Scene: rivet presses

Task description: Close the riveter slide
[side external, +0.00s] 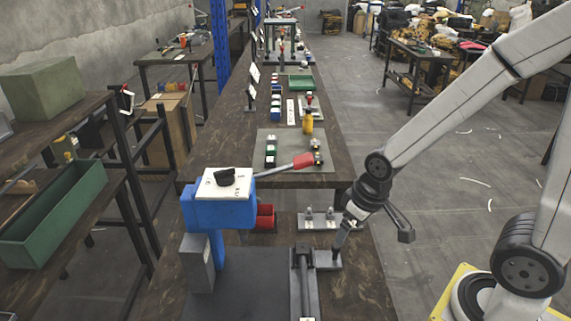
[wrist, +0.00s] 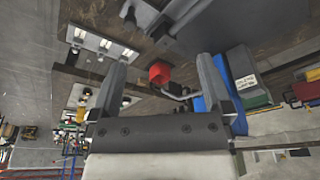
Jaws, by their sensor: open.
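The blue riveter (side external: 215,212) stands at the near left of the bench, with a white top plate and a lever ending in a red grip (side external: 303,160). Its slide is a dark rail (side external: 303,280) to the right, with a small grey plate (side external: 327,260) beside it. My gripper (side external: 338,249) points down at this plate; whether it touches is unclear. In the wrist view my gripper (wrist: 162,62) has its two fingers wide apart with nothing held. The red grip (wrist: 159,73) shows beyond them, and part of the blue riveter (wrist: 210,85) is behind the right finger.
A grey plate with small metal fixtures (side external: 318,219) lies behind the slide. A red bin (side external: 265,216) sits behind the riveter. A shelf with a green tray (side external: 55,215) stands left.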

